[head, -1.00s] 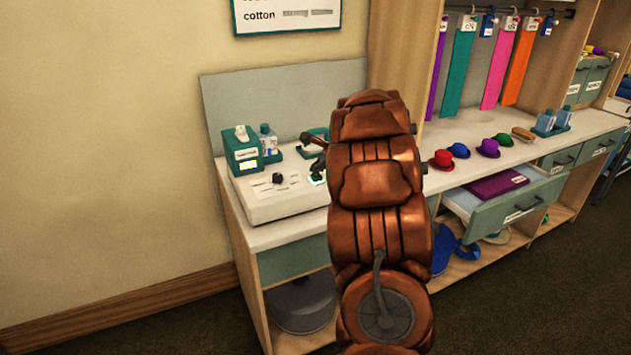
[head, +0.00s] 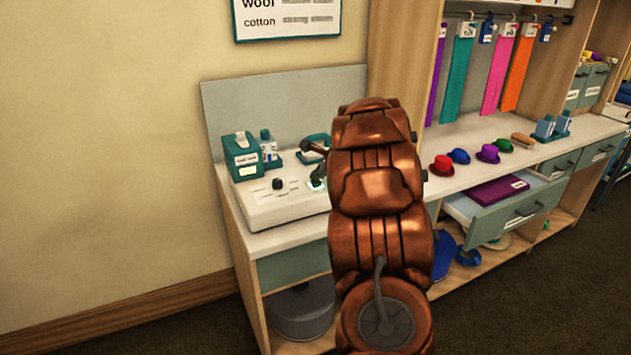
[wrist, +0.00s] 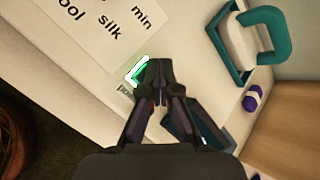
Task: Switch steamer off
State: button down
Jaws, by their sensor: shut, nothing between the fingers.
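The steamer's white control box (head: 262,208) sits on the left end of the counter, with a black knob (head: 278,184) on top. Its power switch (wrist: 136,71) glows green in the wrist view, beside a partly covered label. A green glow (head: 315,185) also shows in the head view, partly behind my arm. My gripper (wrist: 156,68) is shut and empty, its tips just right of the lit switch; I cannot tell whether they touch it. In the head view my gripper (head: 316,174) is dark and partly hidden by my arm.
A teal box (head: 242,158) and bottles stand behind the control box. An iron-like item with a teal handle (wrist: 284,40) lies near the gripper. Small hats (head: 488,153) line the counter to the right, above an open drawer (head: 505,214).

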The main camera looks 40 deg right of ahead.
aim_at(317, 182)
jog(key=shift+f, duration=0.25)
dwell(0.4)
jog(key=shift+f, duration=0.25)
jog(key=shift+r+p, duration=0.4)
jog(key=shift+p, duration=0.25)
notch_tip(317, 182, up, 6)
jog(key=p, duration=0.6)
jog(key=shift+r+p, duration=0.1)
jog(key=shift+p, duration=0.25)
dwell(0.5)
